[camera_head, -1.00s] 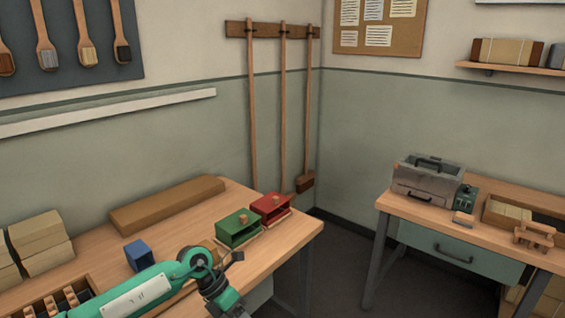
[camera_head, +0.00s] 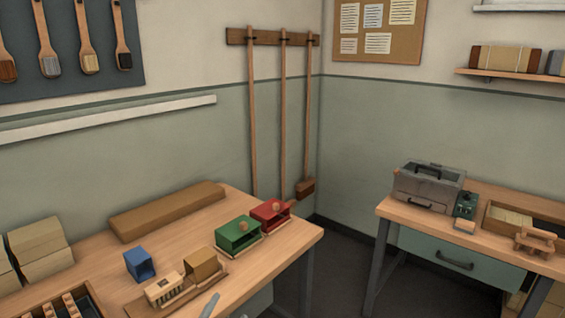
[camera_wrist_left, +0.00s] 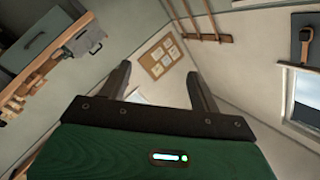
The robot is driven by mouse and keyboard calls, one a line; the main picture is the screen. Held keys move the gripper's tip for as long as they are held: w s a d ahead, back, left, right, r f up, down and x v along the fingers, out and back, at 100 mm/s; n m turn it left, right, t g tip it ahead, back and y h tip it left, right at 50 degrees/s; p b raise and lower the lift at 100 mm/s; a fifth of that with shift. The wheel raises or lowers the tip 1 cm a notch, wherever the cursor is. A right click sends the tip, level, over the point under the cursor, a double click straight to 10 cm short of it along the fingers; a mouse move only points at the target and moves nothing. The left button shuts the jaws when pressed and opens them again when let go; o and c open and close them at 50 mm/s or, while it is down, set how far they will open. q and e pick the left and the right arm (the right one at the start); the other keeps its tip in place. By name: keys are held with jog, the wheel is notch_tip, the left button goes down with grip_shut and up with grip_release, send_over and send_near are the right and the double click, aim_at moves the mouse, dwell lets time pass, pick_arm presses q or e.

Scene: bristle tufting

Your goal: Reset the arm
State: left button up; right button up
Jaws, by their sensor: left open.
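My left gripper (camera_wrist_left: 160,90) shows in the left wrist view with its two dark fingers spread apart and nothing between them. Beyond the fingers are the wall and the pinboard (camera_wrist_left: 161,58), so the gripper faces away from the bench top. In the head view neither gripper is visible, and my left arm is out of the picture. My right gripper is in neither view.
The left bench holds a blue box (camera_head: 139,264), a green box (camera_head: 238,233), a red box (camera_head: 270,214), a tan box (camera_head: 203,264) and a long brown block (camera_head: 167,211). A second bench (camera_head: 393,211) with a grey machine (camera_head: 428,187) stands at the right.

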pick_arm(q)
jog(key=s+a+f+n+g+y, duration=0.4)
jog(key=s+a+f+n+g, duration=0.2)
jog(key=s+a+f, duration=0.4)
jog(key=s+f+n+g, duration=0.2)
jog(key=s+f+g, duration=0.2)
jog(key=s, duration=0.5)
jog(key=s+f+n+g, duration=0.1)
jog(key=s+f+g, duration=0.35)
jog(key=s, duration=0.35)
notch_tip(320, 180, down, 28)
jog(key=s+g+p, duration=0.1)
jog(key=p, duration=0.2)
jog(key=s+a+f, duration=0.2)
jog(key=s+f, duration=0.6)
jog(key=s, duration=0.1)
jog(key=s+a+f+g+p, duration=0.1)
jog(key=s+a+f, duration=0.1)
jog(key=s+f, duration=0.7)
jog(key=shift+s+p, duration=0.3)
jog(key=shift+s, duration=0.15)
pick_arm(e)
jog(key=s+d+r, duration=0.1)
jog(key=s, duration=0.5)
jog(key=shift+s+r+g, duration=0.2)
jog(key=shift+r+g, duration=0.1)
pick_arm(q)
jog(key=shift+a+f+g, duration=0.1)
jog(key=shift+g, duration=0.15)
